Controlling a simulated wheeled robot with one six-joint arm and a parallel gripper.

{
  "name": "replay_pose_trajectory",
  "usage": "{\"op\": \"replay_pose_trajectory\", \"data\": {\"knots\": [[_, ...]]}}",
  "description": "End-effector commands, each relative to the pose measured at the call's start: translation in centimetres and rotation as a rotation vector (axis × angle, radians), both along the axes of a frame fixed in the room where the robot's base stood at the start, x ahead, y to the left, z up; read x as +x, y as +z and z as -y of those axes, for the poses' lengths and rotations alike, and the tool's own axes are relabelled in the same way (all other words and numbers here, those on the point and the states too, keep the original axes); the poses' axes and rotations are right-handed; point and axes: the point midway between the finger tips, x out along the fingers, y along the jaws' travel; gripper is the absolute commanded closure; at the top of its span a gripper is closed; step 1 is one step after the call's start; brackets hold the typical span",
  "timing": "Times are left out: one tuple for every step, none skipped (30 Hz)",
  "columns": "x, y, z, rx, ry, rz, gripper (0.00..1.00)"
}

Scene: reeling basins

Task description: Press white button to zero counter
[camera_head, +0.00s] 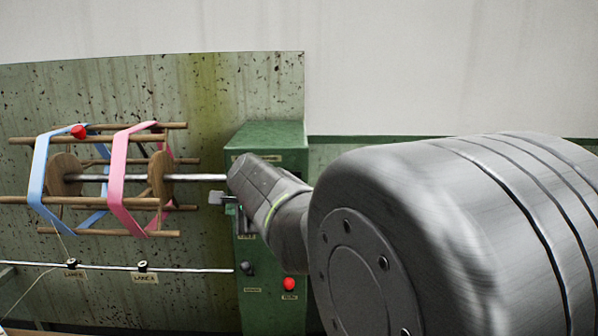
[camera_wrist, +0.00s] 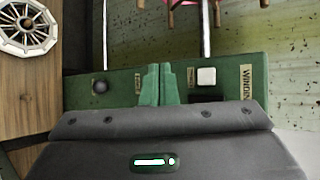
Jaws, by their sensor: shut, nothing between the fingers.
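The white button (camera_wrist: 206,76) is a small pale square on the green cabinet face in the wrist view. A dark counter window (camera_wrist: 207,98) lies just below it there, partly cut off by my wrist housing. My gripper (camera_wrist: 158,68) appears at the middle of the wrist view as two narrow, greenish fingers side by side, shut and empty. Its tips are left of the white button in that view, apart from it. Their distance from the panel is unclear. In the head view my arm reaches across the green cabinet (camera_head: 268,135) and hides much of its face, including the white button.
A red button (camera_head: 289,284) and a black knob (camera_head: 247,268) sit low on the cabinet; the knob also shows in the wrist view (camera_wrist: 100,87). A reel with blue and pink bands (camera_head: 117,180) and a metal rod (camera_head: 200,270) stand left. A wooden surface (camera_wrist: 30,88) lies left in the wrist view.

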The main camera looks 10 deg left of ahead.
Motion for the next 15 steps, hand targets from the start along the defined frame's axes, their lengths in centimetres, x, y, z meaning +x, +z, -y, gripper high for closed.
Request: {"op": "replay_pose_trajectory", "data": {"knots": [[-0.07,0.71,-0.46,0.016,0.001,-0.003,1.0],[-0.08,0.92,-0.61,0.024,-0.001,-0.005,1.0],[-0.08,1.11,-0.75,0.031,-0.002,-0.007,1.0],[-0.07,1.19,-0.81,0.035,-0.003,-0.008,1.0],[-0.07,1.23,-0.85,0.037,-0.004,-0.008,1.0],[-0.06,1.23,-0.86,0.038,-0.004,-0.009,1.0],[-0.07,1.21,-0.85,0.038,-0.004,-0.009,1.0],[-0.06,1.2,-0.84,0.037,-0.004,-0.008,1.0],[-0.06,1.18,-0.83,0.037,-0.004,-0.008,1.0],[-0.05,1.18,-0.82,0.037,-0.004,-0.008,1.0],[-0.06,1.17,-0.82,0.037,-0.004,-0.008,1.0],[-0.06,1.16,-0.81,0.036,-0.004,-0.008,1.0],[-0.04,1.15,-0.81,0.036,-0.004,-0.008,1.0],[-0.02,1.15,-0.81,0.036,-0.004,-0.008,1.0],[0.08,1.11,-0.83,0.035,-0.004,-0.007,1.0]]}}
